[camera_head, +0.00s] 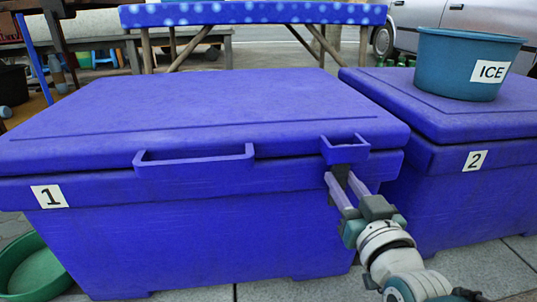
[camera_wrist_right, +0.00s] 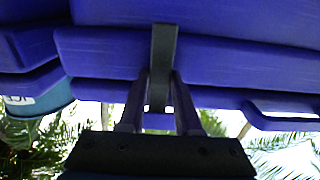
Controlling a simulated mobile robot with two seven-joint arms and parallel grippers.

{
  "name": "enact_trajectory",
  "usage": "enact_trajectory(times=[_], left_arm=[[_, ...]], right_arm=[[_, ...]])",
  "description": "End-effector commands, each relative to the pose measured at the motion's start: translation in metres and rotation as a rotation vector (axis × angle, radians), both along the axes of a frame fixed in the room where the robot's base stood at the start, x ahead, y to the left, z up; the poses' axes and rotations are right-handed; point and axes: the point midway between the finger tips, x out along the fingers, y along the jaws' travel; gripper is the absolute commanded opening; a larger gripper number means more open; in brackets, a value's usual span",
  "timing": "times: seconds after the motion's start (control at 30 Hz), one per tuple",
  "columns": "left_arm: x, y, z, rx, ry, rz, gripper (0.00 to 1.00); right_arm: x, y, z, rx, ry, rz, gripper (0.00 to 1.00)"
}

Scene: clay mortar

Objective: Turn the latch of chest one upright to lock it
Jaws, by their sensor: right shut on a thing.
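Chest one (camera_head: 190,235) is a large purple-blue cooler with a closed lid and a "1" label, filling the middle of the head view. Its latch is a dark grey strip (camera_wrist_right: 163,50) on the front face. In the right wrist view, which is upside down, the strip runs straight up and down across the chest's front. In the head view the latch is mostly hidden behind my right gripper (camera_head: 337,182), under a small lid bracket at the front right. My right gripper (camera_wrist_right: 158,90) is shut on the latch, a finger on each side. My left gripper is not in view.
Chest two (camera_head: 440,205) stands close on the right, with a teal ICE bucket (camera_head: 450,65) on its lid. A lid handle (camera_head: 195,160) juts from chest one's front, left of the latch. A green basin (camera_head: 35,270) lies at lower left. A blue dotted table (camera_head: 250,13) stands behind.

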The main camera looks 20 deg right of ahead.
Motion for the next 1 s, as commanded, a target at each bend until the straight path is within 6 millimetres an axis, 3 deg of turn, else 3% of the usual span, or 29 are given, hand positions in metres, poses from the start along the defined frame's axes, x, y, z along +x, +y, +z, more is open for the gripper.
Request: enact_trajectory(times=[0.57, 0.6, 0.83, 1.0], left_arm=[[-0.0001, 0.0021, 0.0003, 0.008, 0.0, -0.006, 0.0], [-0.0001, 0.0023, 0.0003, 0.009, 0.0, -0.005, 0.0], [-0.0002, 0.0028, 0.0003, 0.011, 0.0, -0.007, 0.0], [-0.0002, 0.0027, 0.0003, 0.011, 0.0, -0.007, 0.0]], right_arm=[[0.0006, -0.0001, 0.0016, -0.033, 0.003, 0.0, 0.0], [0.0006, -0.0001, 0.0016, -0.033, 0.003, 0.0, 0.36], [0.0004, -0.0002, 0.0009, -0.031, 0.004, 0.0, 0.62], [0.0003, -0.0002, 0.0006, -0.03, 0.005, 0.0, 0.62]])
